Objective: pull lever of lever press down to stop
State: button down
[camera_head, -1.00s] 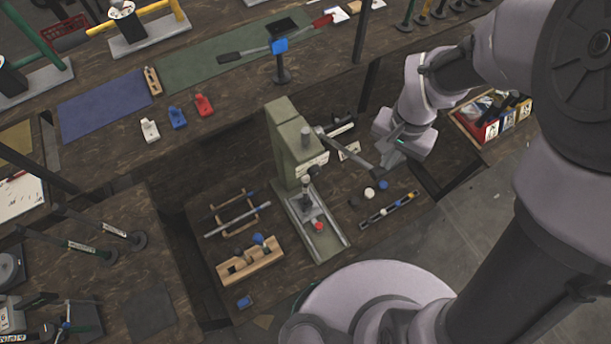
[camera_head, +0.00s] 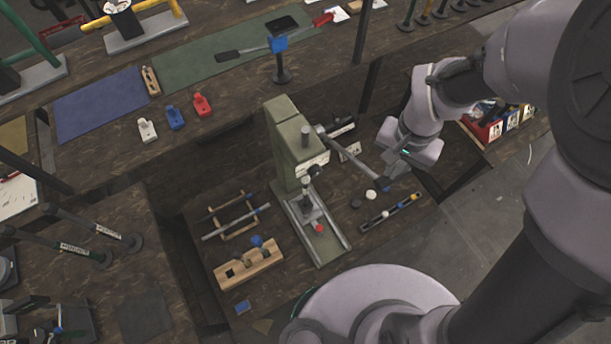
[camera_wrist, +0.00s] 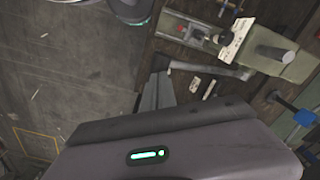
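The lever press (camera_head: 284,145), a green column on a grey base, stands on the dark wooden bench in the middle of the head view. Its grey lever (camera_head: 350,158) runs from the column's upper right side, sloping down to the right. The press also shows at upper right in the wrist view (camera_wrist: 278,68), with the lever (camera_wrist: 210,69) reaching left towards my fingertips. My gripper (camera_head: 392,178) is at the lever's outer end. In the wrist view, my grey fingers (camera_wrist: 157,92) lie close to that end; whether they touch or enclose it is unclear.
A white ball (camera_head: 371,194) and a bar with coloured marks (camera_head: 392,212) lie below the gripper. A wooden block (camera_head: 248,264) and a frame of rods (camera_head: 235,216) lie left of the press. A red box (camera_head: 490,130) stands at the right.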

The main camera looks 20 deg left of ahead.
jog(key=shift+s+d+f+b, duration=0.2)
jog(key=shift+d+f+b, duration=0.05)
jog(key=shift+f+b, duration=0.45)
jog(key=shift+s+d+f+b, duration=0.15)
jog(key=shift+d+f+b, duration=0.1)
jog(key=shift+f+b, duration=0.4)
jog(key=shift+s+d+f+b, duration=0.15)
jog(key=shift+d+f+b, duration=0.05)
jog(key=shift+f+b, duration=0.6)
jog(key=shift+s+d+f+b, duration=0.15)
jog(key=shift+d+f+b, duration=0.05)
jog(key=shift+f+b, duration=0.55)
jog(key=shift+s+d+f+b, duration=0.1)
jog(key=shift+d+f+b, duration=0.05)
jog(key=shift+f+b, duration=0.65)
jog(key=shift+s+d+f+b, duration=0.1)
jog(key=shift+f+b, duration=0.6)
jog(key=shift+f, duration=0.1)
jog(key=shift+s+d+f+b, duration=0.15)
jog(key=shift+f+b, duration=1.35)
jog(key=shift+f, duration=0.05)
jog(key=shift+f, duration=0.1)
